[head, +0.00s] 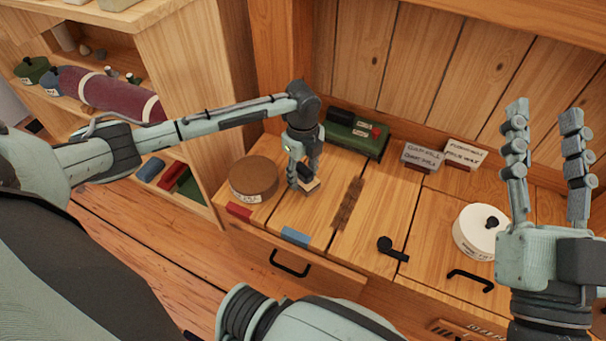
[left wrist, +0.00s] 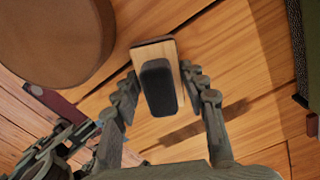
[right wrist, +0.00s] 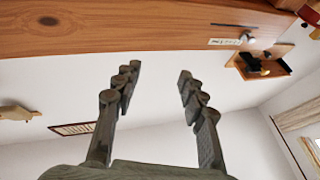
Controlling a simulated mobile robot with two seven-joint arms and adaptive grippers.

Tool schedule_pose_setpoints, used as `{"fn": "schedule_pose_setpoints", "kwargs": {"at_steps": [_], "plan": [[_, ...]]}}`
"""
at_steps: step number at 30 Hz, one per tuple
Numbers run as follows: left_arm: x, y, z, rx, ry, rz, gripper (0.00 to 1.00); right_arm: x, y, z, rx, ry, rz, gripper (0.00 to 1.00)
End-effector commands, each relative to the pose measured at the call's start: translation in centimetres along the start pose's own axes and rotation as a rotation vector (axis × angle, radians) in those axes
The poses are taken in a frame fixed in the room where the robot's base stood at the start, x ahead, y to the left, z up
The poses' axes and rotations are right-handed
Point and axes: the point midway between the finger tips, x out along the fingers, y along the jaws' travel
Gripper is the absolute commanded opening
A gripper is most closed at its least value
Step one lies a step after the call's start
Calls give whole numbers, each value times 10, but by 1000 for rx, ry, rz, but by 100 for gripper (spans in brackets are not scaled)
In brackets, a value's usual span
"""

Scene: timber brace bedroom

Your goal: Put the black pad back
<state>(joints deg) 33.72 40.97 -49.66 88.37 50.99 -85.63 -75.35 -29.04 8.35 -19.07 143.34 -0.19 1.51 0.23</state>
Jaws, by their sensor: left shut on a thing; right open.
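A black, rounded pad-like piece (left wrist: 158,88) sits on a pale wooden block (left wrist: 153,51) in the left wrist view. In the head view the block (head: 310,185) shows below my left gripper (head: 303,180). The gripper's fingers (left wrist: 163,78) close from both sides on this black-topped block, at or just above the wooden worktop; I cannot tell whether it touches. My right gripper (head: 544,112) is raised at the right, open and empty. In the right wrist view its fingers (right wrist: 158,70) stand apart with only wall between them.
A round brown-lidded tin (head: 254,177) stands left of the left gripper. Behind are a green box with a black top (head: 356,133) and small labelled boxes (head: 423,157). A dark brown strip (head: 347,204), a black lever (head: 392,248) and a white round container (head: 480,232) lie to the right.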

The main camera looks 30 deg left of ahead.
Motion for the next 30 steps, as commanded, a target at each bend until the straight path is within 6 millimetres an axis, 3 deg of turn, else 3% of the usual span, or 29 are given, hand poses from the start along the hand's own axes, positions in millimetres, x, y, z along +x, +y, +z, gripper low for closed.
{"fn": "schedule_pose_setpoints", "kwargs": {"at_steps": [8,9,14,24,26,30], "plan": [[1,0,0,0,0,0,19,0,0,0,0,-7,0,41],[2,0,0,0,0,0,44,0,0,1,0,-9,0,41],[2,0,0,0,0,0,63,0,0,1,0,-9,0,41],[-1,0,0,0,0,-1,63,0,0,1,1,-7,0,41],[-7,0,1,-1,0,-1,63,1,0,-1,0,-7,0,41],[-32,-1,1,0,-1,-4,63,-1,2,16,-6,-113,3,41]]}}
